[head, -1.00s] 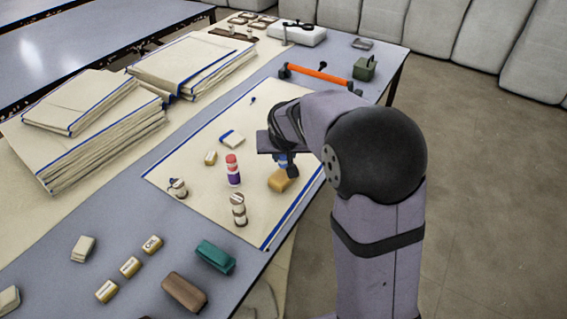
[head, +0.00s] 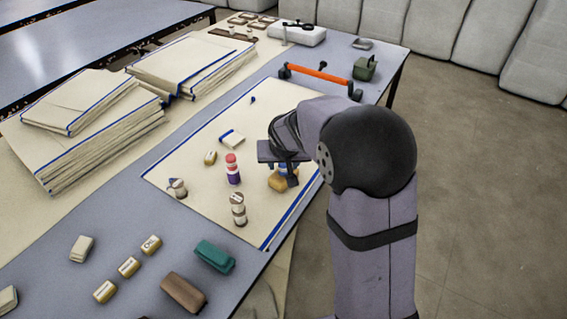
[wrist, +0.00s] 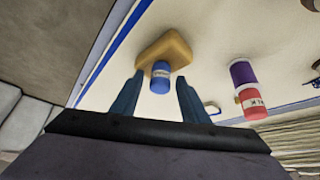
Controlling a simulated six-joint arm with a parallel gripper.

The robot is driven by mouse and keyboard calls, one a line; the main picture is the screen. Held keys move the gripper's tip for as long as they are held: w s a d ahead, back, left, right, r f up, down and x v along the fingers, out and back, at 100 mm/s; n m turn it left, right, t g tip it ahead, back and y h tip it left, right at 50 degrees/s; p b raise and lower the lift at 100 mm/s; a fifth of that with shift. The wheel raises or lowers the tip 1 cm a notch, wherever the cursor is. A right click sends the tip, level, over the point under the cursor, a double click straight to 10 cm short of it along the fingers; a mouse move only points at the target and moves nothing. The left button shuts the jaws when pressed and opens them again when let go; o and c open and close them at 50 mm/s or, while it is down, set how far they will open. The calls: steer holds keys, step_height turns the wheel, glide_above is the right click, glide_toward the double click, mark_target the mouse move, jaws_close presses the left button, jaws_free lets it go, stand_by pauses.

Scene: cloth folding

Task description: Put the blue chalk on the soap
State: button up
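The soap (head: 277,184) is a tan-yellow block lying on the cream cloth at its right side; it also shows in the wrist view (wrist: 175,44). My gripper (wrist: 160,75) is open, with one finger on each side of the chalk and a visible gap to both. In the head view my gripper (head: 284,174) is right over the soap and partly hides it and the chalk.
A red and purple chalk stack (head: 233,169) stands left of my gripper. Several small pieces lie on the cloth (head: 205,205). A teal block (head: 214,257) and a brown block (head: 184,293) are at the front. An orange-handled bar (head: 318,74) lies behind.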

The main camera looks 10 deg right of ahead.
steer(key=shift+r, duration=0.15)
steer(key=shift+r, duration=0.25)
steer(key=v, duration=1.1)
steer(key=shift+s+r+p, duration=0.15)
steer(key=shift+s+p, duration=0.15)
steer(key=s+f+g, duration=0.2)
steer(key=s+f, duration=0.2)
steer(key=s, duration=0.3)
steer(key=s+f+n+g, duration=0.1)
steer(key=s+f+g, duration=0.1)
steer(key=s+f, duration=0.3)
steer(key=s+d+f+n+g+y, duration=0.1)
steer(key=s+f, duration=0.3)
steer(key=s, duration=0.6)
steer(key=shift+s+f+g, duration=0.3)
steer(key=shift+s+g, duration=0.05)
steer(key=shift+g, duration=0.05)
step_height(320, 180, up, 17)
steer(key=p, duration=1.6)
steer(key=shift+f+p, duration=0.2)
steer(key=shift+p, duration=0.15)
